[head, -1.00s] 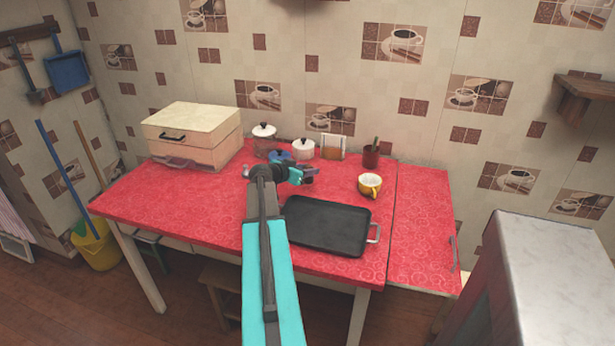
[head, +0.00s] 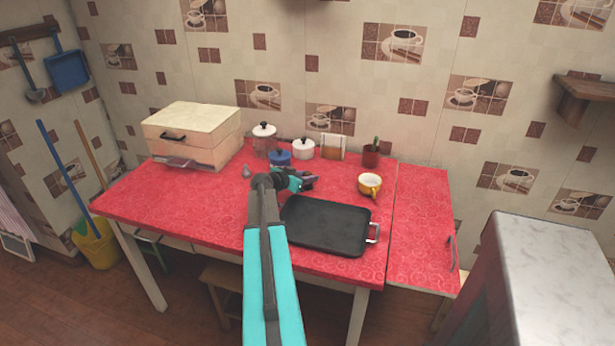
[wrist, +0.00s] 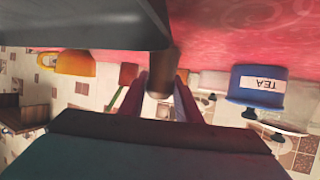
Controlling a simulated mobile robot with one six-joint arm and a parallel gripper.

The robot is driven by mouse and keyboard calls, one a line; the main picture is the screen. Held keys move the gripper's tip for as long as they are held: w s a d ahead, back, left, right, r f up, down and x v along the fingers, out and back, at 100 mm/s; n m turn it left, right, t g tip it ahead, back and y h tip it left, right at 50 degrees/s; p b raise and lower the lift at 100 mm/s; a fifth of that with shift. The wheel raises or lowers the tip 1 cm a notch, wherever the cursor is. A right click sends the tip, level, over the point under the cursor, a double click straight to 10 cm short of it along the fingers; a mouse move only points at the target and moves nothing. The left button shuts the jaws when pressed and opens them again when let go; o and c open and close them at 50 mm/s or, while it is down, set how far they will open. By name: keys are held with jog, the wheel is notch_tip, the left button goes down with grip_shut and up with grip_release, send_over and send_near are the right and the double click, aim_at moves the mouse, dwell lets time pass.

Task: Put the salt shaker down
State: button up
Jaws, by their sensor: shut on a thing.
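My gripper (head: 305,182) is over the red table, just behind the back left corner of the black tray. In the wrist view, which is upside down, its two dark fingers (wrist: 160,92) are shut on a brown, roughly cylindrical thing, the salt shaker (wrist: 163,66). The shaker looks upright. Its lower end overlaps the tray's edge in this view, and I cannot tell whether it touches the table. In the head view the gripper hides most of the shaker.
The black tray (head: 326,226) lies close to my gripper. A yellow cup (head: 370,185) stands to the right. A blue tea canister (head: 279,158), white pot (head: 303,149) and dark red pot (head: 371,157) stand behind. A small grey cone (head: 246,171) stands left. The table's left front (head: 180,215) is clear.

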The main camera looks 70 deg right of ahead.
jog(key=shift+f, duration=0.15)
jog(key=o, duration=1.1)
jog(key=shift+c, duration=0.2)
jog(key=b+v, duration=0.2)
jog(key=v, duration=1)
jog(key=shift+r, duration=0.2)
